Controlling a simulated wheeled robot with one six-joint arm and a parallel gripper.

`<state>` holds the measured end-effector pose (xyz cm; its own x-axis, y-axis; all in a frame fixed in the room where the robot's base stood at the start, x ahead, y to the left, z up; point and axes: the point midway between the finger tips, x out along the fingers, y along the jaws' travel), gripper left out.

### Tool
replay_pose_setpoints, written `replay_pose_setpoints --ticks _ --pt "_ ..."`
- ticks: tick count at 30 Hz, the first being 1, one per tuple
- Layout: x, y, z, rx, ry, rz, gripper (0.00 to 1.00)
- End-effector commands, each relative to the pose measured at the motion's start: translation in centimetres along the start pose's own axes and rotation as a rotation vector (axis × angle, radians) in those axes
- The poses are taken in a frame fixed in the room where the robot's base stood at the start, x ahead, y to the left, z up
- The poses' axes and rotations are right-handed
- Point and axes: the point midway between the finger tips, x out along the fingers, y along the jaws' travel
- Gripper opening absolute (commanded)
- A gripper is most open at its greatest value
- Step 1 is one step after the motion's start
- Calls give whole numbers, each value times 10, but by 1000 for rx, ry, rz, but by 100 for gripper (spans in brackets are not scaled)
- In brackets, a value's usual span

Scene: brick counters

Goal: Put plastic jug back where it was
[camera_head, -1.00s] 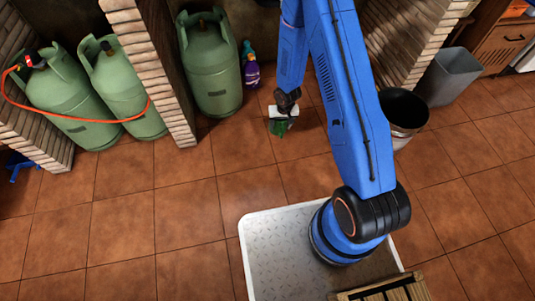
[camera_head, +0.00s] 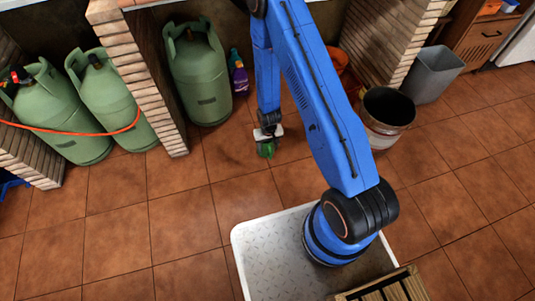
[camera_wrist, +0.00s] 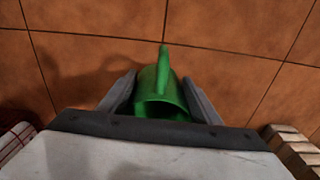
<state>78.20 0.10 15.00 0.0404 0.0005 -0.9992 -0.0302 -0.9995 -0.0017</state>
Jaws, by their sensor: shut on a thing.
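The plastic jug is green and shows in the wrist view (camera_wrist: 160,92) between the two fingers of my gripper (camera_wrist: 163,98), with its handle pointing up in the picture. My gripper is shut on it. In the head view the jug (camera_head: 266,150) is a small green shape just below my gripper (camera_head: 267,138), over the tiled floor in front of the counter opening. I cannot tell whether the jug touches the floor. Part of the jug is hidden by my gripper.
A green gas cylinder (camera_head: 199,75) and a purple bottle (camera_head: 238,75) stand under the counter, left of my arm. A brick pillar (camera_head: 140,75) separates them from two more cylinders. A dark bucket (camera_head: 387,115) and a grey bin (camera_head: 432,75) stand at right. Open floor lies in front.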

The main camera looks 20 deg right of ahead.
Motion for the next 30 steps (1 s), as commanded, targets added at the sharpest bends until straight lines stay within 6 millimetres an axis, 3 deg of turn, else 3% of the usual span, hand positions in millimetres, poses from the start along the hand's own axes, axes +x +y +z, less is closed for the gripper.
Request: replay_pose_setpoints --ticks 8,18,29,30 --pt "16 0 0 0 1 0 0" --pt "52 0 2 -1 1 0 0" --pt "55 0 2 0 1 0 0" --pt "55 0 2 0 1 0 67"
